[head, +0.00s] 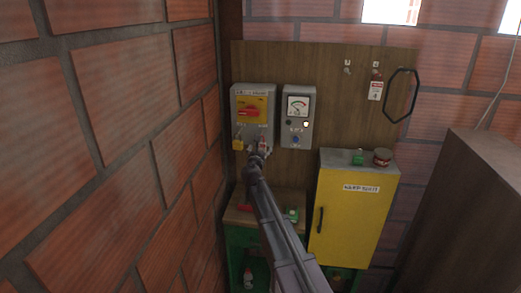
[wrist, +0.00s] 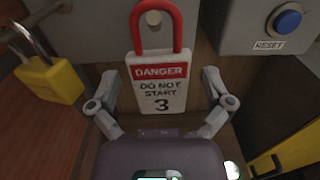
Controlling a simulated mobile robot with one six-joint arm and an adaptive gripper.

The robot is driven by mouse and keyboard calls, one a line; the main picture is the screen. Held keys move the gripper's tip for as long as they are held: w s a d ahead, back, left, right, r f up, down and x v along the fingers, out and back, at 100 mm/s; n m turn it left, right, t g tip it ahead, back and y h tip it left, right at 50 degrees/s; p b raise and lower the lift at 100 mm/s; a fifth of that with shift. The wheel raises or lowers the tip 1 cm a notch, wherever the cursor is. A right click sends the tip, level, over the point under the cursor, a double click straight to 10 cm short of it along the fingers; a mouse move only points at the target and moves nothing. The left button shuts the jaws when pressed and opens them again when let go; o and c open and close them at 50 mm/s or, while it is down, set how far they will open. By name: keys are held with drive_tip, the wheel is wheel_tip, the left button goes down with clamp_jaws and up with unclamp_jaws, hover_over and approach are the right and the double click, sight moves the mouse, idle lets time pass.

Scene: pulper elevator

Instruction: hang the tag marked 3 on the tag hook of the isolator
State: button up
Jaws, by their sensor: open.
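The tag marked 3 (wrist: 158,85) is white with a red DANGER band and a red loop. It hangs upright below the grey isolator box (wrist: 95,25), small in the head view (head: 262,144). A pale round peg end, seemingly the tag hook (wrist: 153,18), shows inside the top of the loop; the loop appears to be around it. My gripper (wrist: 160,98) is open, with one finger on each side of the tag's lower part. Gaps seem to show beside the tag. The isolator (head: 241,98) has a red handle (head: 250,112) on a yellow plate.
A yellow padlock (wrist: 55,80) hangs left of the tag. A grey meter box (head: 298,135) with a blue reset button (wrist: 287,20) is at right. Another tag (head: 375,91) hangs on the board beside an empty hook (head: 347,69). A yellow cabinet (head: 345,215) stands below right; a brick wall is close left.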

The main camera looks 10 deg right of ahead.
drive_tip(key=shift+s, duration=0.15)
drive_tip(key=v, duration=1.1)
drive_tip(key=shift+s+a, duration=0.15)
drive_tip(key=shift+s, duration=0.25)
drive_tip(key=s+d+f+m+g+h, duration=0.3)
drive_tip(key=s+d+f+m+g, duration=0.75)
drive_tip(key=m, duration=0.75)
drive_tip(key=s+a+f+m+g+y, duration=0.1)
drive_tip(key=s+f+m+g+y, duration=0.2)
drive_tip(key=s+m, duration=0.4)
drive_tip(key=s+f+m+g+y, duration=0.3)
drive_tip(key=s+f+m+y, duration=0.2)
drive_tip(key=s, duration=0.6)
drive_tip(key=m, duration=0.2)
drive_tip(key=shift+s+a+m+g, duration=0.3)
drive_tip(key=shift+s+a+g, duration=0.05)
